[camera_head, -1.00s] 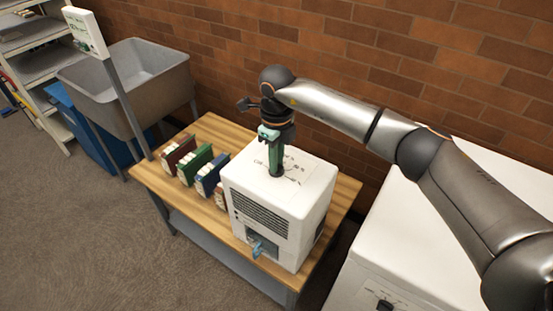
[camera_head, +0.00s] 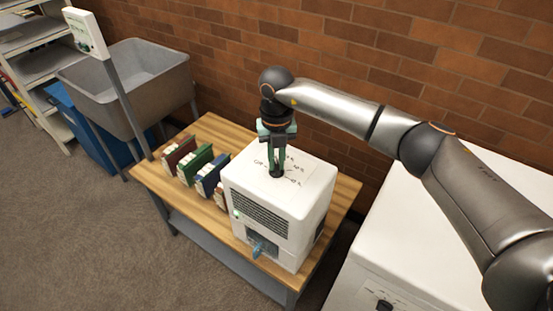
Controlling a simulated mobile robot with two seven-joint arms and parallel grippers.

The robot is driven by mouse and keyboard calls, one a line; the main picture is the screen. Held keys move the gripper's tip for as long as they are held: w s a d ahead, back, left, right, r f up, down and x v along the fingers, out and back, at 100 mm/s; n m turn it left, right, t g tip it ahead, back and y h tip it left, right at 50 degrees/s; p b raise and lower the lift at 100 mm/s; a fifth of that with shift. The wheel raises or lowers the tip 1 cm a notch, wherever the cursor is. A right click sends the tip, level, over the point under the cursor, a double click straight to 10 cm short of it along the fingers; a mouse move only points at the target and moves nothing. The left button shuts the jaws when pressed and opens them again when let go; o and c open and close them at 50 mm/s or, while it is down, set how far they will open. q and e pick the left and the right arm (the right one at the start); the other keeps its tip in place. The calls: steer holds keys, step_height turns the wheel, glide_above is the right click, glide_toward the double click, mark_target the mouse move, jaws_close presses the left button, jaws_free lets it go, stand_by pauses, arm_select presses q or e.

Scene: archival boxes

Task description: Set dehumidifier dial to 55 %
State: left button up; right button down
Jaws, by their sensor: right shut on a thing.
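The dehumidifier (camera_head: 265,222) is a white box with a dark front grille, standing on a wooden table. Its dial (camera_head: 276,173) is a small dark knob on the top face, with printed marks around it that are too small to read. My right gripper (camera_head: 276,168) points down from above and is shut on the dial. The fingers hide part of the dial, so its setting cannot be told. A small green light shows on the front at the left. My left gripper is not in view.
Several books (camera_head: 194,163) stand on the wooden table (camera_head: 222,127) left of the dehumidifier. A grey sink (camera_head: 150,70) and a post with a small white panel (camera_head: 86,33) are further left. A white cabinet (camera_head: 420,240) stands at right. A brick wall is behind.

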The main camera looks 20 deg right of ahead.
mark_target(276, 165)
steer(key=m, duration=0.4)
steer(key=shift+r+m+p, duration=0.1)
steer(key=shift+m+p, duration=0.2)
steer(key=shift+p, duration=0.05)
steer(key=shift+m+p, duration=0.35)
steer(key=shift+m, duration=1.55)
steer(key=c, duration=0.9)
jaws_free()
step_height(276, 165, up, 12)
steer(key=shift+r+b, duration=0.2)
steer(key=shift+b, duration=0.6)
